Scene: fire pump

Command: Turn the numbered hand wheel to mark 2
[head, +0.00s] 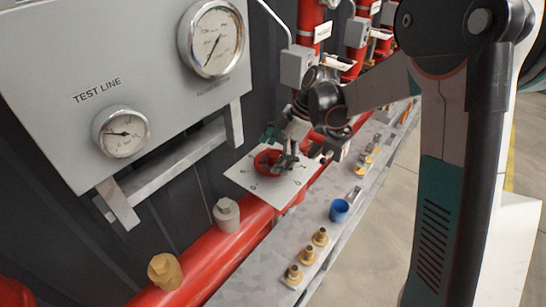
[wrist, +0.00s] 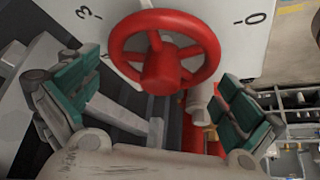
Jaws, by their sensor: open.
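The red hand wheel (wrist: 165,52) shows in the wrist view at the upper middle, in front of a white plate (wrist: 250,45) with the marks 3 and 0 visible. Mark 2 cannot be made out. In the head view the wheel (head: 268,162) sits on the white plate (head: 250,183), partly hidden by my gripper (head: 285,160). In the wrist view my gripper (wrist: 160,105) is open, its green-padded fingers wide apart on the left and right below the wheel. It holds nothing. I cannot tell whether a finger touches the rim.
A grey gauge panel (head: 110,60) labelled TEST LINE stands at the left. A red pipe (head: 215,255) runs below the plate. Open floor (head: 370,260) lies to the right.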

